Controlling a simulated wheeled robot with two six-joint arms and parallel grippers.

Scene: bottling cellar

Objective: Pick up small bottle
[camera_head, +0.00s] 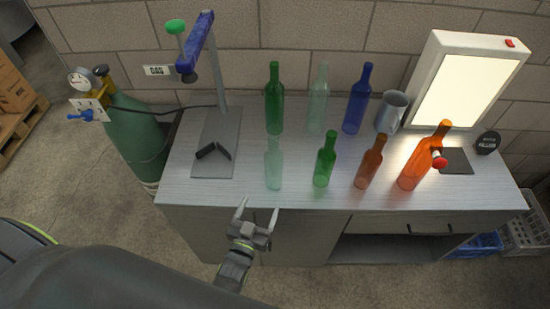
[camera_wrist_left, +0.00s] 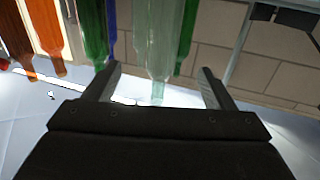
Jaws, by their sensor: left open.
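Several bottles stand upright on the bench in the head view. The front row has a small pale clear bottle (camera_head: 273,165), a small green bottle (camera_head: 325,160), a small brown bottle (camera_head: 369,163) and an orange bottle (camera_head: 414,166). Behind them stand a dark green bottle (camera_head: 274,102), a pale green bottle (camera_head: 318,104) and a blue bottle (camera_head: 355,102). My left gripper (camera_head: 257,212) is open and empty, in front of the bench edge below the pale clear bottle. In the left wrist view, a pale clear bottle (camera_wrist_left: 157,45) shows beyond and between the open fingers. My right gripper is out of view.
The bench top (camera_head: 215,190) is bare along its front left. A stand (camera_head: 213,60) with a green knob is at the left, a grey jug (camera_head: 391,112) and a lit panel (camera_head: 462,95) at the right. A green gas cylinder (camera_head: 135,140) stands left of the bench.

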